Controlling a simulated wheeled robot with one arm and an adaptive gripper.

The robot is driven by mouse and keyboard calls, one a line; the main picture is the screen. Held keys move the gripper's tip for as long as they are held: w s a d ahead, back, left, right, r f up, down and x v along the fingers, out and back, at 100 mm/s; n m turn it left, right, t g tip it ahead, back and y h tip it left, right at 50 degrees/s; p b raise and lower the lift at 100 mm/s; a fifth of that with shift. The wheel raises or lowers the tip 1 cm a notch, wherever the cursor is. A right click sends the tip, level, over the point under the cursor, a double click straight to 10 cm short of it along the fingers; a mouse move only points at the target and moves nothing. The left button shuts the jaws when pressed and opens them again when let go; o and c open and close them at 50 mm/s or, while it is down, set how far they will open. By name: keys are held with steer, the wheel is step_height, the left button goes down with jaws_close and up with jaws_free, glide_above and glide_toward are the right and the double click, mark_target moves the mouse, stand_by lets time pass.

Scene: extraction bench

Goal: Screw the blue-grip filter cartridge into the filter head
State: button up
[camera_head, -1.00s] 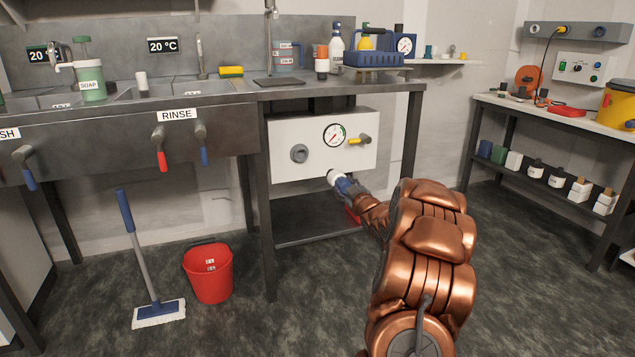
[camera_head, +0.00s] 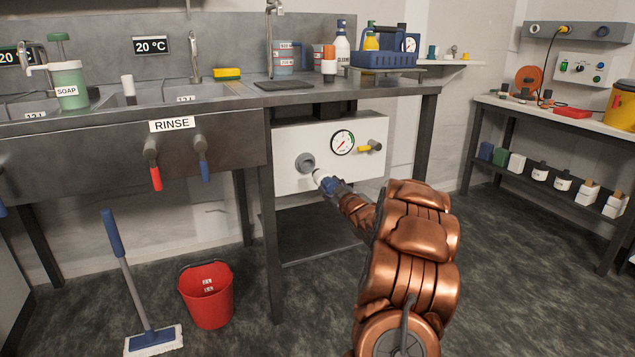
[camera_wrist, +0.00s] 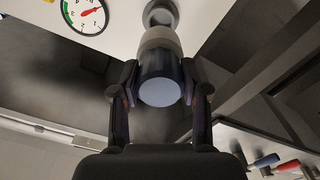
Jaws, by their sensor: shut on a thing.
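The filter head (camera_head: 305,163) is a grey round port on a white panel under the bench. My gripper (camera_head: 337,190) is shut on the filter cartridge (camera_head: 319,177), holding it by its blue grip. The cartridge's white end points up and left at the port, just below and right of it in the head view. In the wrist view the cartridge (camera_wrist: 160,90) sits between both fingers of my gripper (camera_wrist: 161,84), its white body overlapping the lower edge of the filter head (camera_wrist: 160,14). I cannot tell whether they touch.
A pressure gauge (camera_head: 342,142) and a yellow-handled valve (camera_head: 369,148) are on the panel right of the port. A table leg (camera_head: 424,140) stands to the right. A red bucket (camera_head: 207,295) and a mop (camera_head: 128,265) are on the floor at left.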

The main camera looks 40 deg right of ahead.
mark_target(318, 175)
steer(key=shift+w, duration=0.35)
steer(key=shift+w+r+p, duration=0.1)
steer(key=shift+p, duration=0.2)
steer(key=shift+p+x, duration=1.45)
steer(key=shift+x, duration=1.35)
steer(key=shift+d, duration=0.1)
steer(key=shift+p, duration=0.75)
steer(key=shift+p+x, duration=1.25)
steer(key=shift+x, duration=0.45)
